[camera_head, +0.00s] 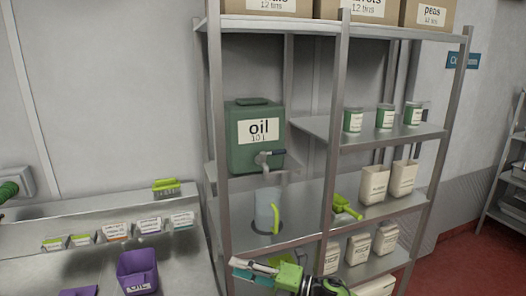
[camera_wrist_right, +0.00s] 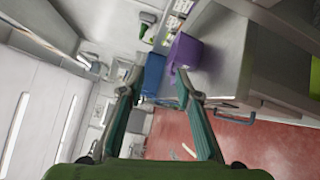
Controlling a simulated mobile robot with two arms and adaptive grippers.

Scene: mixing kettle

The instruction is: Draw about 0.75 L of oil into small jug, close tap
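The green oil container (camera_head: 254,130) stands on the shelf rack with its label facing me. Its grey tap (camera_head: 266,158) sticks out low on the front; I cannot tell whether it is open or closed, and no stream shows below it. The translucent small jug (camera_head: 264,207) with a yellow-green handle stands upright on the shelf beneath the tap; its fill level is not clear. My right gripper (camera_head: 244,268) is below and in front of the jug, apart from it. In the right wrist view its fingers (camera_wrist_right: 157,88) are apart with nothing between them. My left gripper is out of view.
Rack posts (camera_head: 333,150) stand right of the jug. A lime-green tool (camera_head: 346,208) lies on the same shelf, with cream containers (camera_head: 374,185) further right. A purple bin (camera_head: 137,272) sits on the counter at left; a blue bin (camera_wrist_right: 153,74) shows in the wrist view.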

